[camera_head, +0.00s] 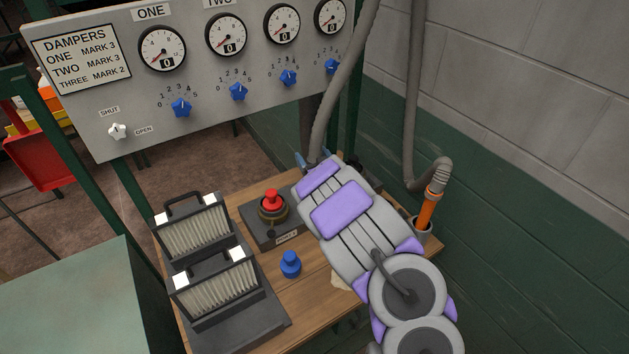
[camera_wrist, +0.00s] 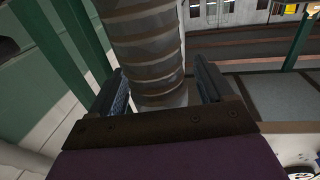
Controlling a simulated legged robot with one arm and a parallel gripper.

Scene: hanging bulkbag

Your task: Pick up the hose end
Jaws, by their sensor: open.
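A grey ribbed hose (camera_head: 343,75) hangs down in the head view and passes behind my gripper (camera_head: 312,160). In the wrist view the hose (camera_wrist: 146,45) runs down between the two fingers of my gripper (camera_wrist: 163,88). The fingers are apart, one on each side of the hose, and I cannot tell whether they touch it. Its lower end is hidden behind the gripper body. A second grey hose (camera_head: 412,100) at the right bends over to an orange end (camera_head: 428,210) standing in a grey cup (camera_head: 423,226).
A wooden table (camera_head: 318,290) holds two pleated filters (camera_head: 215,284), a red button (camera_head: 272,201) on a dark box and a blue knob-like piece (camera_head: 290,264). A grey dial panel (camera_head: 200,75) stands behind. A wall (camera_head: 530,150) closes the right side.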

